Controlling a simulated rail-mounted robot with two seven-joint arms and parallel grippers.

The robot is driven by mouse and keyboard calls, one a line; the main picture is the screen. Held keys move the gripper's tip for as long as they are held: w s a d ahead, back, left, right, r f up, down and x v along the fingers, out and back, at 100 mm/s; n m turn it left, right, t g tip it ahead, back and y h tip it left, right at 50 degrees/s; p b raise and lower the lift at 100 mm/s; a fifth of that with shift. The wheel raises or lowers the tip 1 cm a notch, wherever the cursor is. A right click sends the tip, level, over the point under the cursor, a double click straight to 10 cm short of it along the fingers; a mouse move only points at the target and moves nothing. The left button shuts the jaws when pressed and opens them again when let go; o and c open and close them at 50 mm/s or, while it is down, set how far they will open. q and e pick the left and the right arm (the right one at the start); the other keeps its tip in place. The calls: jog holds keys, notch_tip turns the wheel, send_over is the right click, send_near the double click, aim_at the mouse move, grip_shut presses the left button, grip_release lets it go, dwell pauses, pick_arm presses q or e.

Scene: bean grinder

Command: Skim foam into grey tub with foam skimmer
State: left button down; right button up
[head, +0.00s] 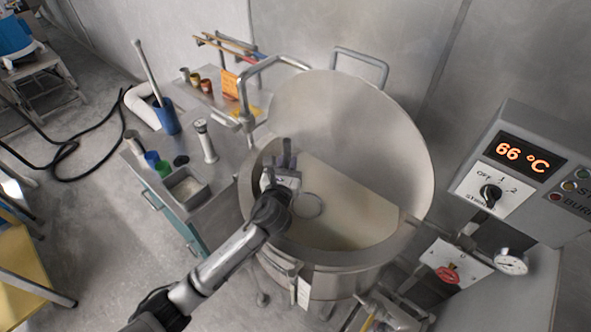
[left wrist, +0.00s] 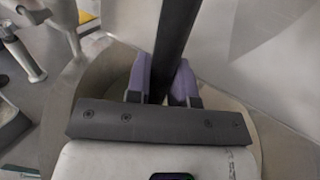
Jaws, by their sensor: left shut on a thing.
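My left gripper (head: 287,157) is over the left part of the open steel kettle (head: 345,262). In the left wrist view its purple fingers (left wrist: 166,82) are shut on a dark straight handle (left wrist: 175,40), apparently the foam skimmer's. In the head view a round ring (head: 308,205), which looks like the skimmer's head, shows at the surface of the pale liquid (head: 345,205). I cannot tell how deep it sits. The grey tub (head: 186,186) seems to be the small rectangular container on the bench left of the kettle. My right gripper is not in view.
The kettle's raised lid (head: 350,130) stands behind the opening. A bent steel pipe (head: 243,95) reaches in at the back left. The bench (head: 220,172) holds a blue container (head: 166,117), small cups and a white-topped cylinder (head: 205,142). A control box (head: 525,165) reading 66 °C is at right.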

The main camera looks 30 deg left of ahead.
pick_arm(q)
jog(key=shift+w+a+b, duration=0.6)
jog(key=shift+w+a, duration=0.05)
jog(key=shift+a, duration=1.9)
jog(key=shift+s+d+r+p, duration=0.1)
jog(key=shift+s+d+p, duration=0.2)
jog(key=shift+d, duration=0.65)
jog(key=shift+s+d+p, duration=0.2)
jog(key=shift+d+p, duration=0.05)
jog(key=shift+d, duration=0.75)
jog(key=shift+s+d+r+p, duration=0.1)
jog(key=shift+s+d+p, duration=0.2)
jog(key=shift+d, duration=0.65)
jog(key=shift+s+d+p, duration=0.9)
jog(key=shift+d+p, duration=0.1)
jog(key=shift+d, duration=2.85)
notch_tip(320, 180, up, 19)
jog(key=p, duration=2.1)
jog(key=shift+f, duration=0.2)
